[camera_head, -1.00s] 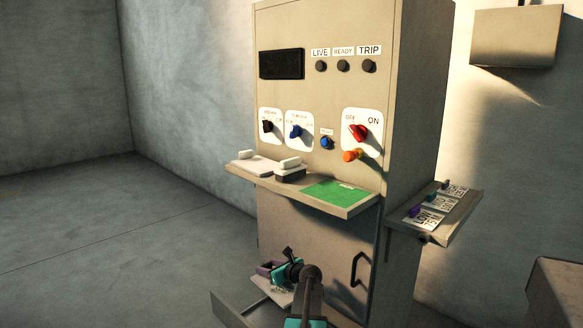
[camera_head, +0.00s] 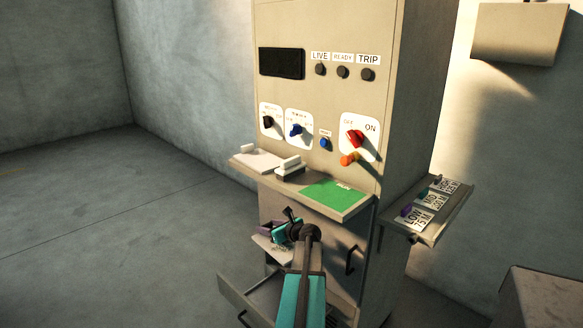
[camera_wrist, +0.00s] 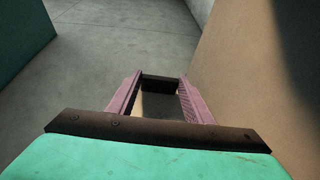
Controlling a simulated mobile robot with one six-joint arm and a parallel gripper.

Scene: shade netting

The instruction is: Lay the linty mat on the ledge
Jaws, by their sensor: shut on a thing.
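My gripper (camera_head: 270,230) is low in front of the cabinet, below the ledge. It is shut on the dark grip of a pale, speckled mat (camera_head: 268,246), which seems to be the linty mat. In the wrist view the pink fingers (camera_wrist: 158,98) stand either side of a dark bar (camera_wrist: 158,84), with part of a pale surface under it. My gripper hides much of the mat. The ledge (camera_head: 345,211) juts from the cabinet front above my gripper. It bears a white plate (camera_head: 258,161) at left, a pale-topped block (camera_head: 289,170) and a green patch (camera_head: 333,194) at right.
An open drawer (camera_head: 238,300) sticks out low on the cabinet (camera_head: 335,110), close under my arm. A dark door handle (camera_head: 350,259) is right of my arm. A side shelf (camera_head: 440,212) with labelled spots is at right. Open floor (camera_head: 110,240) lies left.

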